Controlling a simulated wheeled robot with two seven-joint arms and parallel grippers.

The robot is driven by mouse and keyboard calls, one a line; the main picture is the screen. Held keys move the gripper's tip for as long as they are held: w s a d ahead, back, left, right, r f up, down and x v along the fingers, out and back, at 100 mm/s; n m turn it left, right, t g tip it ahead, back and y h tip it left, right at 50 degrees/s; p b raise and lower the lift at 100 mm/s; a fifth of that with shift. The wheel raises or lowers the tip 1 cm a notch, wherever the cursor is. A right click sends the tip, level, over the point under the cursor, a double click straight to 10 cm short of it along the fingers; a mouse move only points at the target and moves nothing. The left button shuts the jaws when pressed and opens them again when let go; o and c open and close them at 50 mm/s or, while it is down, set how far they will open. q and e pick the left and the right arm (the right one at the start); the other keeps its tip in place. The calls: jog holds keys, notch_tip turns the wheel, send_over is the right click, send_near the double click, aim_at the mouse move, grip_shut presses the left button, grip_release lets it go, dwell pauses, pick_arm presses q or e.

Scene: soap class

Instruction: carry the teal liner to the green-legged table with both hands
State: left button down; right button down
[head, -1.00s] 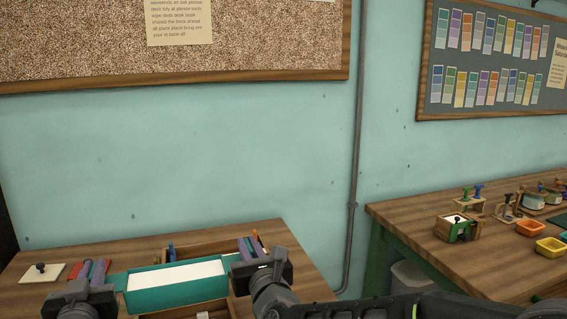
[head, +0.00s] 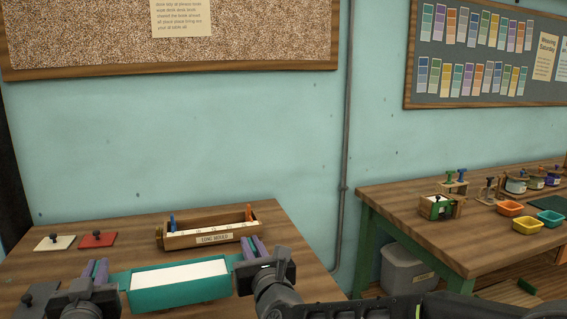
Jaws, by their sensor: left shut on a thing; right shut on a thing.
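The teal liner (head: 150,301) is a long open box with a white block (head: 180,274) inside it. It is held level in front of me, and the near table shows behind it. My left gripper (head: 102,276) is shut on its left end. My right gripper (head: 252,252) is shut on its right end. The fingertips are partly hidden by the gripper bodies. The green-legged table (head: 375,196) stands at the right, apart from the liner.
A wooden box labelled long mould (head: 207,239) sits on the near wooden table (head: 130,228). White (head: 54,243) and red (head: 98,240) plates with knobs lie to its left. On the green-legged table are a small green-and-wood mould (head: 437,207), an orange tray (head: 510,208) and a yellow tray (head: 521,224). A grey bin (head: 405,268) stands underneath.

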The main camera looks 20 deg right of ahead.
jog(key=shift+s+f+b, duration=0.1)
jog(key=shift+f+b, duration=1.9)
jog(key=shift+f, duration=0.4)
